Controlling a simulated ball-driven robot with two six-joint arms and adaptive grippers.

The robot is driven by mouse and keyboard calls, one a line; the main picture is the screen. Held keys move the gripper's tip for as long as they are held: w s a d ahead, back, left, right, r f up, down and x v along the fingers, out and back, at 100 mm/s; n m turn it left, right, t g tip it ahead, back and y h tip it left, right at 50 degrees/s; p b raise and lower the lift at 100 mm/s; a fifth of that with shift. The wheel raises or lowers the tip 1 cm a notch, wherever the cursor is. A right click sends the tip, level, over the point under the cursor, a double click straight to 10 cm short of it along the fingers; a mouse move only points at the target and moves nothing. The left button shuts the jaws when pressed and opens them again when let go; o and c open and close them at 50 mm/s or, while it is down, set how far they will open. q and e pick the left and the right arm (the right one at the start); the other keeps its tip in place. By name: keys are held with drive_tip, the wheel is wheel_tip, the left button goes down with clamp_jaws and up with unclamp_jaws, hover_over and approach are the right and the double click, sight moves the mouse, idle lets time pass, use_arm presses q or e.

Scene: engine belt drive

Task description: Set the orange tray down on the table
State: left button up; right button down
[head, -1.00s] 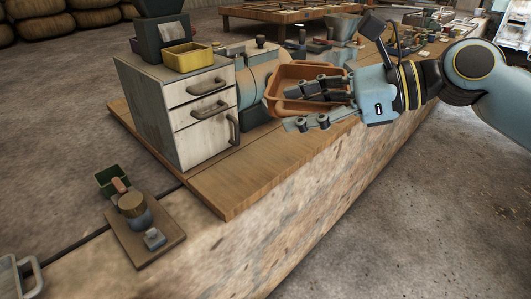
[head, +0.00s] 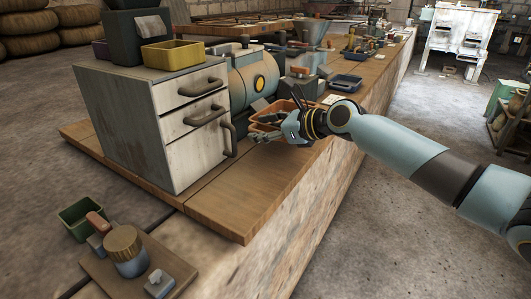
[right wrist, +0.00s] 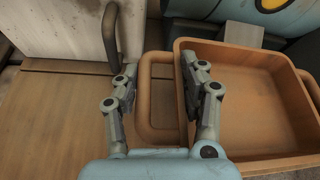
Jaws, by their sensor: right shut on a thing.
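The orange tray (head: 262,126) is at the table's edge in front of the teal engine, partly hidden by my right gripper (head: 272,137). In the right wrist view the tray (right wrist: 262,88) looks empty and level, with a loop handle (right wrist: 158,140) on its left side. My right gripper (right wrist: 160,95) is shut on the tray, one finger on each side of the handle and near wall. The tray is close over the wooden table (head: 240,205); I cannot tell whether its base touches. My left gripper is not in view.
A white drawer cabinet (head: 150,120) with protruding handles stands left of the tray, with a yellow bin (head: 172,54) on top. The teal engine (head: 248,80) is behind. The tabletop in front is bare.

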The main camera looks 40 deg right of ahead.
sight(264, 160)
wheel_tip(264, 160, down, 5)
drive_tip(key=shift+r+b, duration=0.15)
drive_tip(key=shift+b, duration=1)
drive_tip(key=shift+f, duration=0.25)
drive_tip(key=shift+r, duration=0.1)
drive_tip(key=c, duration=1.1)
unclamp_jaws()
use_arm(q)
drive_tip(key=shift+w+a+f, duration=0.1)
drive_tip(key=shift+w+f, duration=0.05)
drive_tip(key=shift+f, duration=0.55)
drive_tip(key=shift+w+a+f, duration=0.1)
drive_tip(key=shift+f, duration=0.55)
use_arm(e)
drive_tip(key=o, duration=0.4)
